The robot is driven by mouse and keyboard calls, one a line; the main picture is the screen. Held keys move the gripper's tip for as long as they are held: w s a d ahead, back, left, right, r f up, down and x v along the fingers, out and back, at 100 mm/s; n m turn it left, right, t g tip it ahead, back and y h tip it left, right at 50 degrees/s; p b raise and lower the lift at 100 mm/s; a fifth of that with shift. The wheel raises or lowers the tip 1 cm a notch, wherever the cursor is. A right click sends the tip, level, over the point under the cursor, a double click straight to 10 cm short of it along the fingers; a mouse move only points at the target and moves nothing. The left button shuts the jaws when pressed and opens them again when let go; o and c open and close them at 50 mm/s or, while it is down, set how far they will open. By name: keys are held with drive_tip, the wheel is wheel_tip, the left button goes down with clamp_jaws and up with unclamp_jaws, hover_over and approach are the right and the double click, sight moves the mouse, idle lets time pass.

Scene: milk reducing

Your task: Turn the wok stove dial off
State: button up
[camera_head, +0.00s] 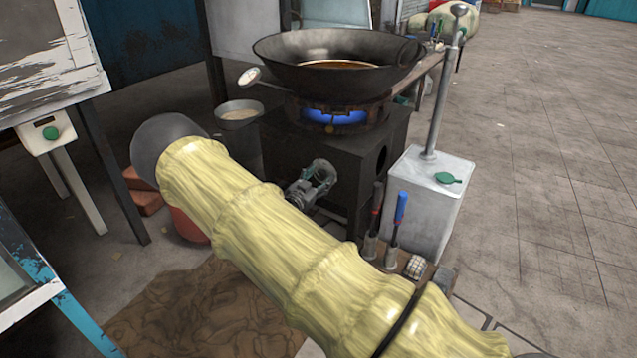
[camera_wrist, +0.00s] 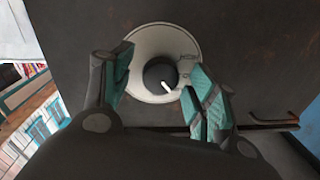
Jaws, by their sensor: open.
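The wok stove (camera_head: 330,165) is a black box-shaped stand with a blue flame (camera_head: 336,117) burning under a large dark wok (camera_head: 340,62). In the wrist view, the dial (camera_wrist: 160,76) is a dark round knob with a white pointer, on a pale round plate (camera_wrist: 150,45) on the stove's dark front. The pointer is tilted toward the lower right. My gripper (camera_wrist: 160,92) is open, with one teal-padded finger on each side of the knob. I cannot tell if either finger touches it. My gripper (camera_head: 313,185) also shows in the head view at the stove's front, where the dial is hidden.
A white canister (camera_head: 425,205) with a tall metal pipe stands right of the stove. Tools with red and blue handles (camera_head: 400,210) stand in front of it. A metal bowl (camera_head: 240,112) is at the left. A bent reddish rod (camera_wrist: 275,124) is right of my fingers. Open paving lies at the far right.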

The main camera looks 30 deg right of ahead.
drive_tip(key=shift+d, duration=0.15)
drive_tip(key=c, duration=1)
drive_tip(key=shift+a, duration=0.2)
drive_tip(key=shift+c, duration=0.3)
drive_tip(key=shift+d, duration=0.1)
